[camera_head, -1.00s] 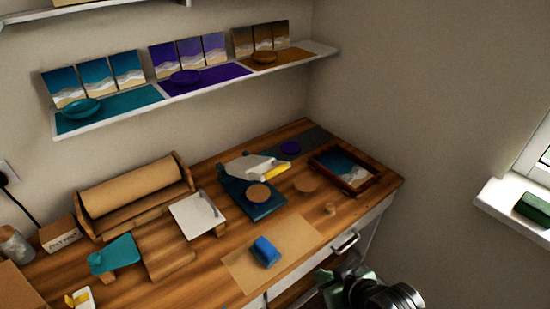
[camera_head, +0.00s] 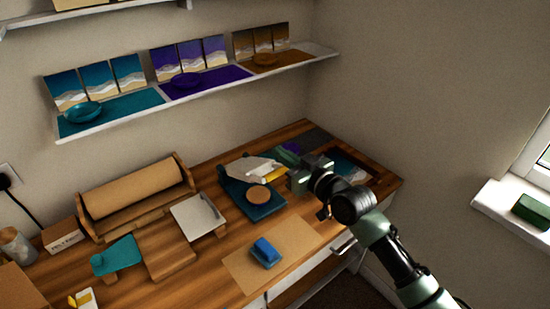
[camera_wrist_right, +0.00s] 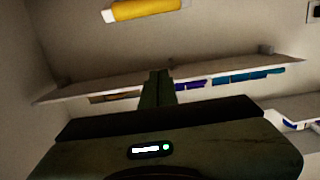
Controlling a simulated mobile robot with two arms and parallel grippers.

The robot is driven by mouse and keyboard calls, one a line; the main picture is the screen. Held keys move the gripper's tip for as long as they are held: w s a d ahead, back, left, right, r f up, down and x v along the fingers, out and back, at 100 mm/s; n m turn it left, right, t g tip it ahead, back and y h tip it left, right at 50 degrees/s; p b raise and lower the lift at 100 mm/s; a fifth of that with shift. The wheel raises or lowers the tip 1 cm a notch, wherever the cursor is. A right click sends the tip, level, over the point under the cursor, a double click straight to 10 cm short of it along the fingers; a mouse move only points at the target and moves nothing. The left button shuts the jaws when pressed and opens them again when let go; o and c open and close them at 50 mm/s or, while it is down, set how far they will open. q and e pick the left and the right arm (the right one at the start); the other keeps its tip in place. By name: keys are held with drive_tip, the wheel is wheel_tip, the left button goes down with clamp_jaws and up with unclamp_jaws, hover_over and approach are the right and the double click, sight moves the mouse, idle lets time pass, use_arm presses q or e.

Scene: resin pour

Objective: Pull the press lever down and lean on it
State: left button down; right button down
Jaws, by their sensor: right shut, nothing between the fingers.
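The press (camera_head: 262,212) has a dark teal base and stands on the wooden bench, with a round wooden disc (camera_head: 258,195) on it. Its pale lever ends in a yellow grip (camera_head: 276,173), pointing right. The yellow grip also shows at the top of the right wrist view (camera_wrist_right: 148,10). My right gripper (camera_head: 296,178) is shut and empty, close to the grip's right end in the head view. In the right wrist view, its closed fingers (camera_wrist_right: 158,82) are below the grip, apart from it in the picture. My left gripper is not in view.
A framed picture (camera_head: 345,165) lies at the bench's right end, partly hidden by my arm. A blue block (camera_head: 265,252) sits on a brown sheet (camera_head: 240,265) in front of the press. A paper roll (camera_head: 135,190) stands left. A shelf (camera_head: 190,92) with bowls runs above.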

sight(275, 171)
drive_tip(key=f, duration=0.1)
drive_tip(key=w+a+f, duration=0.1)
drive_tip(key=w+f+p, duration=0.1)
drive_tip(key=shift+w+a+f, duration=0.25)
drive_tip(key=shift+a+f, duration=0.1)
drive_tip(key=shift+f, duration=0.15)
drive_tip(key=shift+a, duration=0.1)
